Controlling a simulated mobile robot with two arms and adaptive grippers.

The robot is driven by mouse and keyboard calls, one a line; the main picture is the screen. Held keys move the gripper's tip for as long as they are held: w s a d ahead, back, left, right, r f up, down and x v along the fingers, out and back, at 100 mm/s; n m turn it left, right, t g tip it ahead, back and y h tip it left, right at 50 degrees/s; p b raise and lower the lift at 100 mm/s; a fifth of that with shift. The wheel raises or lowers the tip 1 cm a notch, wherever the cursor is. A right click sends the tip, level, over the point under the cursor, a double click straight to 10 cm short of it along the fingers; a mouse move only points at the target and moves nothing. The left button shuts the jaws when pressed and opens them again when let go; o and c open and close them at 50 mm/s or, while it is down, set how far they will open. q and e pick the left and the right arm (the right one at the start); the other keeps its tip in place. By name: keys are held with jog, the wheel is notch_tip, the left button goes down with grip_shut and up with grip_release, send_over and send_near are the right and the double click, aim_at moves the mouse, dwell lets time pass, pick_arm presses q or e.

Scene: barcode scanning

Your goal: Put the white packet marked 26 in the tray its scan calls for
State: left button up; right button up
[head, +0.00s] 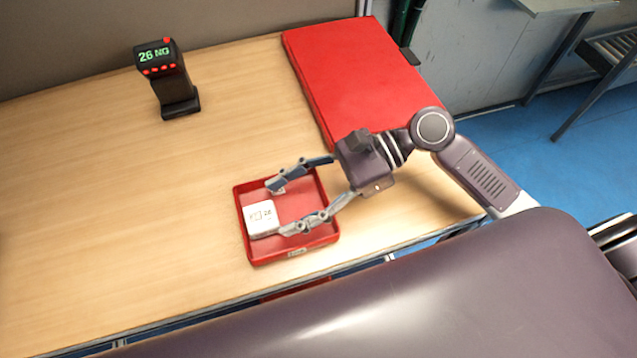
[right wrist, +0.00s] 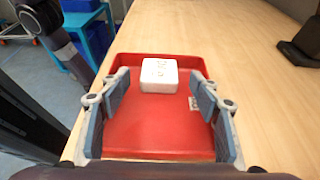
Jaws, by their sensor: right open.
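The white packet (head: 261,219) marked 26 lies in the red tray (head: 320,238), at its left side in the head view. In the right wrist view the packet (right wrist: 158,75) rests near the far wall of the tray (right wrist: 150,140). My right gripper (head: 279,208) is open over the tray, its fingers reaching in from the right, with the packet just beyond the fingertips. The scanner (head: 172,82) stands at the back left and its display reads "26 NG" in green. My left gripper is not in view.
A large red panel or box (head: 365,75) lies at the back right of the wooden table (head: 90,210). The table's left and middle are clear. A blue stool or bin (right wrist: 90,35) stands on the floor beyond the table edge in the right wrist view.

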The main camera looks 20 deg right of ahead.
jog(key=v, duration=0.6)
jog(key=shift+d+r, duration=0.15)
jog(key=shift+d, duration=0.15)
